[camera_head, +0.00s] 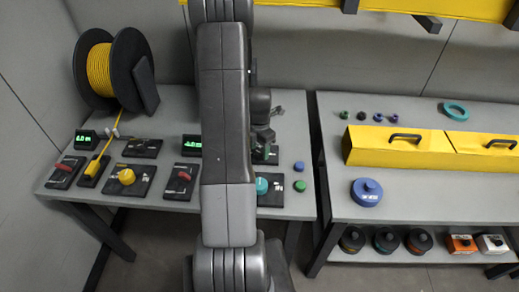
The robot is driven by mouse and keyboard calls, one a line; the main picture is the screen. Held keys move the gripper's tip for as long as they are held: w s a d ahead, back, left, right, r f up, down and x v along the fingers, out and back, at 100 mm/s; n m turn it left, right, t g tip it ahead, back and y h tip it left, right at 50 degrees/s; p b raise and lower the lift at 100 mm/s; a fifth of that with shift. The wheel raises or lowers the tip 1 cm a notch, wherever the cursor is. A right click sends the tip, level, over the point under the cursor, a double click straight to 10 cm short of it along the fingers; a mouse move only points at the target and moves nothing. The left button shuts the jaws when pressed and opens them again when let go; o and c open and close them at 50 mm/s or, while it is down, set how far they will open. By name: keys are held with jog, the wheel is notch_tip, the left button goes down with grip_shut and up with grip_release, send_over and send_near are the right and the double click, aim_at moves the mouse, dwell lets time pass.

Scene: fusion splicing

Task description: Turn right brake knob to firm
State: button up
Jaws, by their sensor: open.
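A teal round knob (262,186), which looks like the right brake knob, sits on a black panel (276,199) at the right front of the left table. My arm hides the left part of that panel, so the knob's setting cannot be read. My gripper (267,140) is open, behind and above the teal knob, apart from it and partly hidden by my arm. A similar yellow knob (127,177) sits on another black panel to the left.
Red-handled levers (183,176) and green displays (192,142) are on the left table (220,105). A reel of yellow cable (98,69) stands at the back left. Blue and green buttons (299,186) are right of the teal knob. A yellow toolbox (395,147) is on the right bench.

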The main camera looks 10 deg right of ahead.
jog(key=shift+f, duration=0.75)
jog(key=c, duration=1)
